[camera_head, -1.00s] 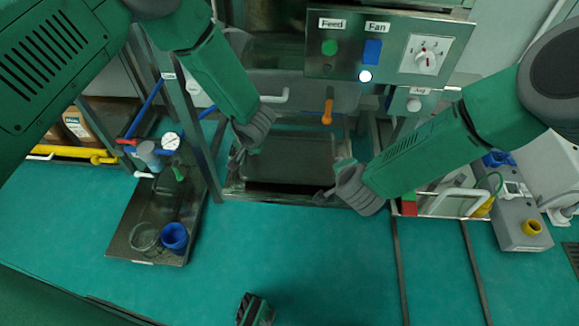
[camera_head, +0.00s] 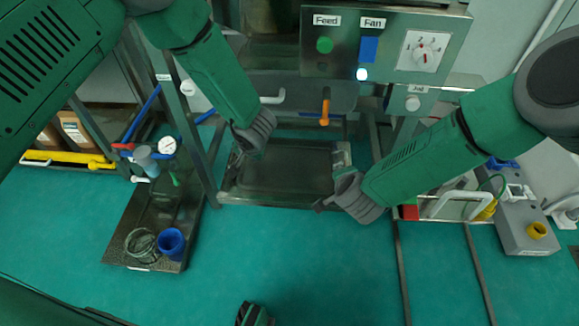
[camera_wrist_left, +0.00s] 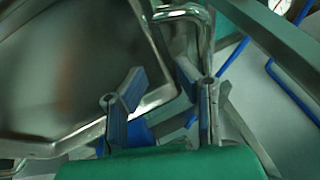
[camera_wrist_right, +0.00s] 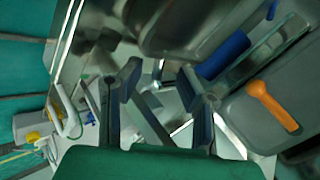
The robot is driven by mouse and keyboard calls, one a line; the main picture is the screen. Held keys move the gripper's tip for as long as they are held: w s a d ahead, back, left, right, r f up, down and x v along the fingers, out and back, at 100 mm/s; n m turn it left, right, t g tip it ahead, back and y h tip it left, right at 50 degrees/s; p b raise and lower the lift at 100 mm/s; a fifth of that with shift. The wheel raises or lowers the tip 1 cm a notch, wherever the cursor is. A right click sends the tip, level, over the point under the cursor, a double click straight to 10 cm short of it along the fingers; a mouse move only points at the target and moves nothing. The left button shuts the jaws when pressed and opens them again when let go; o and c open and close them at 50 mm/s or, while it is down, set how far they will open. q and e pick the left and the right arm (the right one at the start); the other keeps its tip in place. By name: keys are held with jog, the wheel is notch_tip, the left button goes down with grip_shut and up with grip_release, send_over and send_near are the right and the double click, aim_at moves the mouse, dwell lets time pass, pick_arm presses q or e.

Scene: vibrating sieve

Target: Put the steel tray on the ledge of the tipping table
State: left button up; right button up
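The steel tray (camera_head: 285,168) is a shallow grey pan lying level inside the frame below the machine, and its rim fills the upper left of the left wrist view (camera_wrist_left: 75,75). My left gripper (camera_head: 237,158) is at the tray's left side, its fingers partly hidden in the head view. In the left wrist view its fingers (camera_wrist_left: 162,110) are apart, close to a bent chrome bar (camera_wrist_left: 190,15) by the tray rim. My right gripper (camera_head: 325,200) is near the tray's front right corner. Its fingers (camera_wrist_right: 158,90) are apart and seem empty. I cannot tell which part is the tipping table's ledge.
A panel with Feed and Fan controls (camera_head: 385,42) and an orange handle (camera_head: 324,110) are above the tray. Frame posts flank it. A dark plate (camera_head: 125,225) with a blue cup (camera_head: 171,242) lies left. A grey box (camera_head: 525,235) is right.

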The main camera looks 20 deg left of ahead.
jog(key=shift+a, duration=0.1)
jog(key=shift+r, duration=0.1)
pick_arm(q)
jog(key=v, duration=0.9)
jog(key=shift+r, duration=0.15)
pick_arm(e)
jog(key=v, duration=1.1)
jog(key=shift+s+r, duration=0.2)
jog(key=shift+s, duration=0.15)
pick_arm(q)
jog(key=shift+s+a, duration=0.1)
